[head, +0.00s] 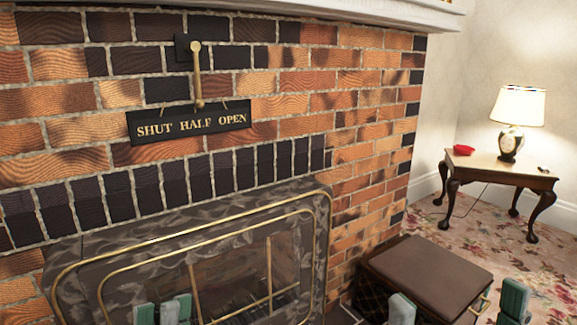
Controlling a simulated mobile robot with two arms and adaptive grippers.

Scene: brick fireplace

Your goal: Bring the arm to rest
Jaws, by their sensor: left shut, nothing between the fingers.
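My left gripper (162,312) shows at the bottom edge, left of the middle, in front of the fireplace screen. Only the tips of its green-grey fingers are in view; they are shut and hold nothing. My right gripper (457,304) shows at the bottom right, its two fingertips wide apart, near the dark brown box. The rest of both arms is out of view.
A brass lever (196,75) hangs down on the brick wall (290,82), above a black sign (188,122) reading SHUT HALF OPEN. A brass-trimmed fireplace screen (240,232) stands below. A brown box (425,270) sits right. A side table (490,170) holds a lamp (515,115).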

